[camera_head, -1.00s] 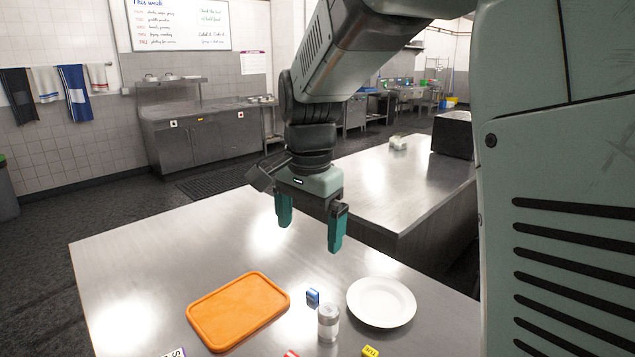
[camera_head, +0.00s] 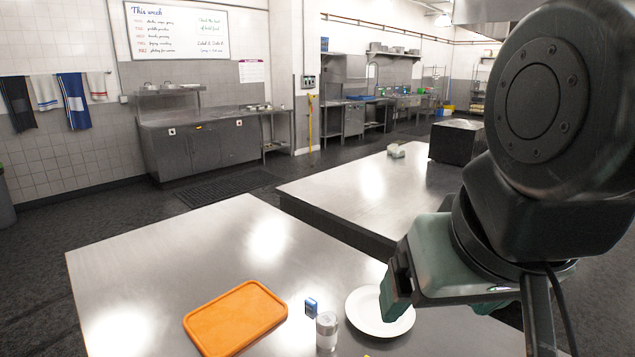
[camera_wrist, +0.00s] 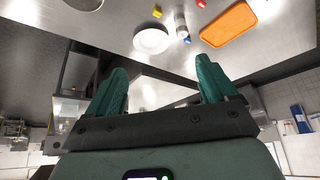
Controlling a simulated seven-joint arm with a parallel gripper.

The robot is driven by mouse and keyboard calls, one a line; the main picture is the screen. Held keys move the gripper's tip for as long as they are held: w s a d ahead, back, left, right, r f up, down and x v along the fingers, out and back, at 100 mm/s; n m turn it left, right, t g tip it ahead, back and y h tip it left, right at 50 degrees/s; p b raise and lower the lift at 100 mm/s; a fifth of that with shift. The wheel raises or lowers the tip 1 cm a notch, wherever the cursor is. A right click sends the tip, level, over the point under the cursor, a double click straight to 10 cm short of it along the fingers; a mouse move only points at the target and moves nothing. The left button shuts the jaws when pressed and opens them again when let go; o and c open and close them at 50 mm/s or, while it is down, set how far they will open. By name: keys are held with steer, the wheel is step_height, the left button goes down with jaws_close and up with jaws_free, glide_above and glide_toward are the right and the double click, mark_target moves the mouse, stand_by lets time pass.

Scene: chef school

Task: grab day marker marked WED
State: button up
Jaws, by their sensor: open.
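Several small coloured blocks lie on the near steel table, and I cannot read a WED label on any of them. A blue block (camera_head: 311,308) stands between the orange board and the white plate; it also shows in the wrist view (camera_wrist: 187,40). A yellow block (camera_wrist: 157,11) and a red block (camera_wrist: 200,3) show near the top of the wrist view. My gripper (camera_head: 442,303) is open and empty, at the right of the head view, above and apart from the table. Its two teal fingers stand wide apart in the wrist view (camera_wrist: 160,64).
An orange cutting board (camera_head: 235,318) lies left of the blue block. A shaker (camera_head: 326,333) stands beside the block, and a white plate (camera_head: 371,318) lies to its right. The table (camera_head: 170,262) is clear at the back left. A second steel table (camera_head: 345,190) stands behind.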

steer(key=c, duration=0.5)
steer(key=shift+o, duration=0.2)
